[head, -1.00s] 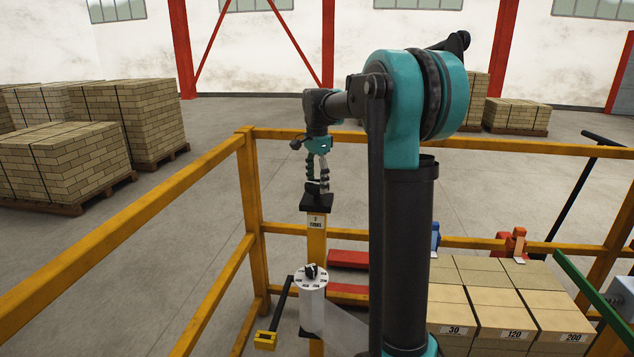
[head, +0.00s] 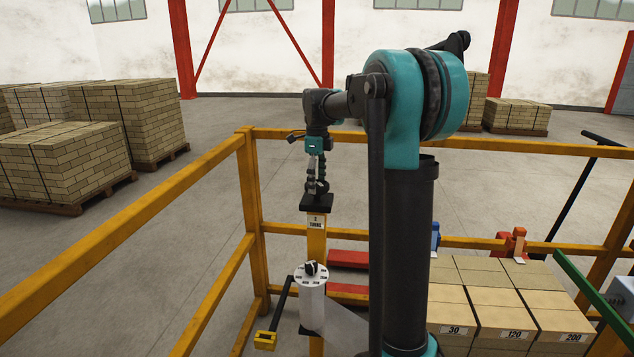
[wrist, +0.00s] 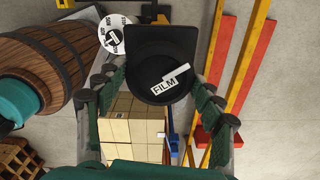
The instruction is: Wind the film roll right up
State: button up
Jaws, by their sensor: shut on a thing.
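The black round knob (wrist: 172,88) sits on a square black plate (wrist: 180,40) and carries a FILM label and a white mark. The plate tops a yellow post (head: 317,243) with a small white sign. My gripper (head: 317,188) is shut on the knob from above; its fingers are on both sides of the knob in the wrist view (wrist: 160,88). The white film roll (head: 312,308) stands upright below the post's sign, with a marked top disc and black pointer. A pale sheet of film (head: 345,328) stretches from it to the right, partly hidden by my arm.
Yellow rails (head: 175,240) run at the left and behind the post. A black bar with a yellow end (head: 265,341) juts out left of the roll. A wooden barrel (wrist: 50,60) is at the left in the wrist view.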

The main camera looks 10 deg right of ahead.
jog(key=shift+m, duration=0.4)
jog(key=o, duration=1.2)
jog(key=shift+c, duration=0.2)
jog(key=shift+r, duration=0.1)
notch_tip(320, 180, up, 12)
